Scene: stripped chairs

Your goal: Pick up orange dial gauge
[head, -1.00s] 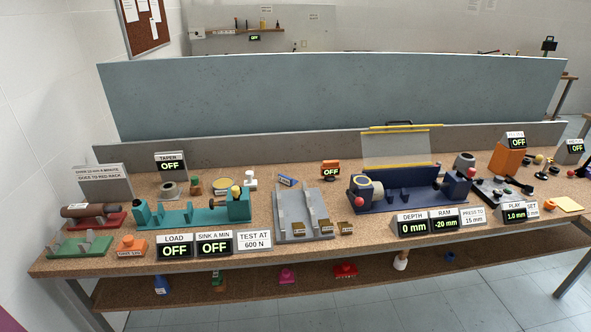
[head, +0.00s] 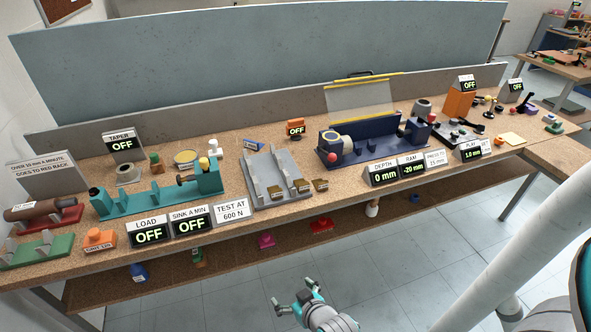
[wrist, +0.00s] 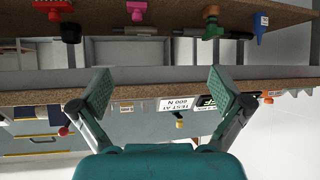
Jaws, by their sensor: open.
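Several orange things stand on the cork-topped bench, and I cannot tell for certain which is the dial gauge. A small rounded orange piece (head: 499,140) lies at the right, beside the PLAY sign. An orange unit with a dark OFF face (head: 296,129) stands near the back middle. A labelled orange block (head: 98,239) sits at the front left. My gripper (head: 293,294) is open and empty, low in front of the bench and apart from all of them. In the wrist view its spread fingers (wrist: 163,93) face the bench front, seen upside down.
A teal fixture (head: 160,200), grey rack (head: 268,178) and navy press (head: 370,148) crowd the bench top (head: 310,205). A lower shelf (head: 225,258) holds small coloured items. A tall grey panel (head: 230,75) stands behind. Floor in front is clear.

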